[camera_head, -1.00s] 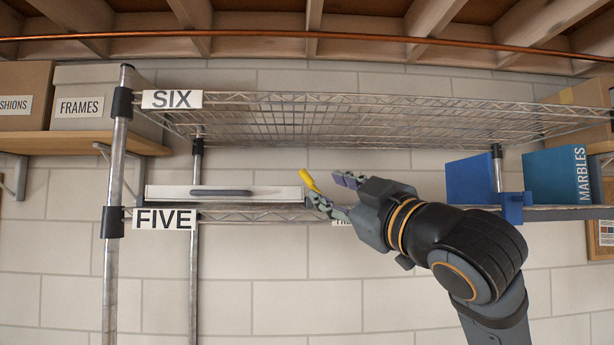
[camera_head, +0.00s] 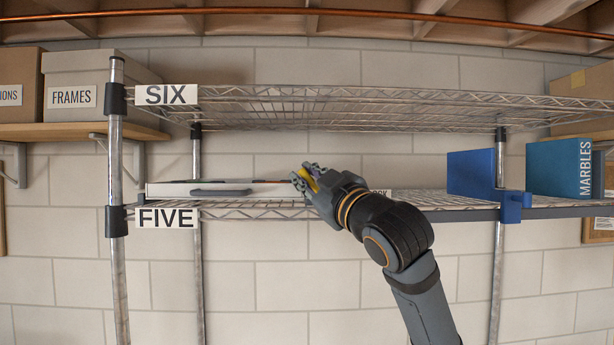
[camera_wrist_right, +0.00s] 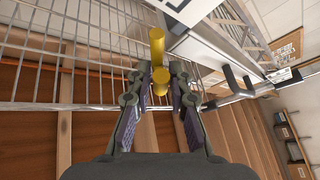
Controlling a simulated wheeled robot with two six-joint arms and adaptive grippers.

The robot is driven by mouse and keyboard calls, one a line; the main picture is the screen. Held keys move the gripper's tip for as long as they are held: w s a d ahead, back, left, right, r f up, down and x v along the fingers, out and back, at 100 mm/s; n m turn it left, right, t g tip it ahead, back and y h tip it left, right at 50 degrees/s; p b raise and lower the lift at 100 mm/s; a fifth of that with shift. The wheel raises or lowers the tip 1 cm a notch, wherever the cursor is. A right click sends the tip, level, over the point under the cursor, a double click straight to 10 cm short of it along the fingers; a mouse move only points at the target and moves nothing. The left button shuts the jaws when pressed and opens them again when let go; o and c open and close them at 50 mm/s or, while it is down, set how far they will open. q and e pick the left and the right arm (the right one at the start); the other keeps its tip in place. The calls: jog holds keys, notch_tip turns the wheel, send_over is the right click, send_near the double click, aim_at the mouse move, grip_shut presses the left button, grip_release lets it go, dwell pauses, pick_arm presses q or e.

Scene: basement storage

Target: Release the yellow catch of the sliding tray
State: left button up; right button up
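The sliding tray (camera_head: 168,194), shallow and pale with a dark bar handle (camera_head: 222,192), lies on the shelf labelled FIVE. In the right wrist view its underside and front (camera_wrist_right: 212,52) show at upper right. The yellow catch (camera_head: 310,184) is at the tray's right end, partly hidden by the gripper. In the wrist view the catch (camera_wrist_right: 158,50) stands between my right fingers. My right gripper (camera_head: 304,177) is open around it, with narrow gaps beside the yellow in the wrist view (camera_wrist_right: 157,76); contact is unclear. My left gripper is not in view.
The wire shelf SIX (camera_head: 350,105) hangs close above. A metal post (camera_head: 117,200) stands at left. Blue holders (camera_head: 475,175) and a MARBLES box (camera_head: 560,170) are at right.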

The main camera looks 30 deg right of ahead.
grip_shut()
jog(key=shift+d+f+m+b, duration=0.1)
jog(key=shift+m+b, duration=0.3)
jog(key=shift+b, duration=0.05)
jog(key=shift+s+d+m+t+h, duration=0.15)
jog(key=shift+m+t+h, duration=0.15)
jog(key=shift+m+h, duration=0.15)
jog(key=shift+r+m, duration=0.3)
jog(key=shift+m, duration=0.05)
jog(key=o, duration=0.6)
grip_release()
jog(key=shift+c, duration=0.2)
